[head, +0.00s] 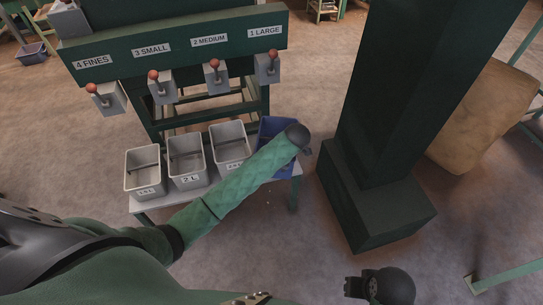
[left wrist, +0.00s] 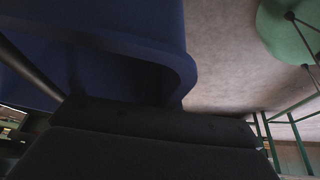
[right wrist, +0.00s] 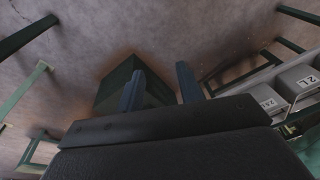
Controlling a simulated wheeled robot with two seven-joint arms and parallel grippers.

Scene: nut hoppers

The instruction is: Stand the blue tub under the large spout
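The blue tub (head: 270,126) is at the right end of the row of tubs, below the large spout (head: 267,68); my left forearm covers much of it. Whether it rests fully on the bench cannot be seen. My left gripper is hidden behind the end of my left arm in the head view. In the left wrist view the blue tub (left wrist: 150,45) fills the upper left, very close, with one dark finger along the left side. The other finger is not clear, so its grip cannot be told. My right gripper (right wrist: 158,85) is open and empty, away from the tubs.
Grey tubs (head: 145,187) stand in a row on the low bench (head: 140,206), left of the blue tub. A thick dark green column (head: 375,205) stands right of the bench. A tan sack-like bulk (head: 485,120) is behind it. The floor before the bench is clear.

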